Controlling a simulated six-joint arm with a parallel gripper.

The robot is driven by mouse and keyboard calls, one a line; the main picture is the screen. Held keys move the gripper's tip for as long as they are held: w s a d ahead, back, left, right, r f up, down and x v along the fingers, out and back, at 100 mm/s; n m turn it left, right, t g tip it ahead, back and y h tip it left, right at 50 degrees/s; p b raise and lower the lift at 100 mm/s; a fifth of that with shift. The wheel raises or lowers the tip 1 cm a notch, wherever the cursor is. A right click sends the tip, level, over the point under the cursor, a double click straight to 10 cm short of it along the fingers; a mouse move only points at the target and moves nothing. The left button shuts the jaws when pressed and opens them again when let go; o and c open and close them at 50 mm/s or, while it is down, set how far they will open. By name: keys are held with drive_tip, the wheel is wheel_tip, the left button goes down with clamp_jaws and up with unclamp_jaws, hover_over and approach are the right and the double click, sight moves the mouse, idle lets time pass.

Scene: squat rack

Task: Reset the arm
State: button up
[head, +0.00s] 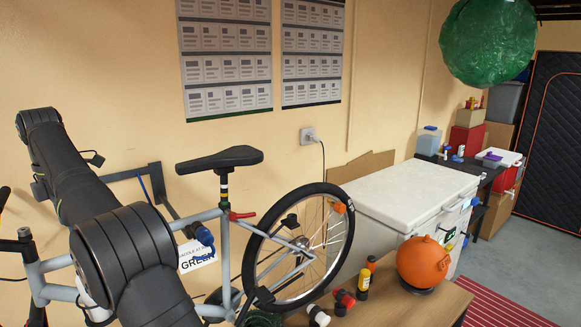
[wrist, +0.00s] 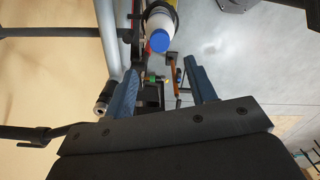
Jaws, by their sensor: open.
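My gripper (wrist: 161,78) shows in the wrist view with its two blue fingers spread apart. No object is held between them. A white bottle with a blue cap (wrist: 160,40) is in line with the gap, beyond the fingertips. A grey bicycle tube (wrist: 108,35) runs by the left finger. In the head view my dark arm reaches across the left side, in front of the bicycle (head: 208,215). I cannot make out the gripper clearly in that view.
The bicycle's rear wheel (head: 300,245) stands near a white chest (head: 405,195). A wooden table (head: 420,305) at the front holds an orange ball-like object (head: 422,262) and several small dumbbells or bottles. Grey floor is open at right.

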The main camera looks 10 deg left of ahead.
wheel_tip(320, 180, down, 11)
drive_tip(key=shift+r, duration=0.2)
idle(0.5)
wheel_tip(320, 180, up, 12)
wheel_tip(320, 180, down, 12)
drive_tip(key=shift+f, duration=0.1)
wheel_tip(320, 180, up, 10)
drive_tip(key=shift+r, duration=0.1)
drive_tip(key=w+d+f+m, duration=0.3)
drive_tip(key=w+d, duration=0.1)
drive_tip(key=d, duration=1.2)
drive_tip(key=w+d+f+m, duration=0.4)
drive_tip(key=w+d, duration=0.1)
drive_tip(key=d, duration=1.2)
drive_tip(key=w+d+f+m, duration=0.3)
drive_tip(key=w+d, duration=0.2)
drive_tip(key=d, duration=1.1)
drive_tip(key=shift+w+d+f+m, duration=0.2)
drive_tip(key=shift+d+m, duration=0.1)
drive_tip(key=shift+m, duration=0.1)
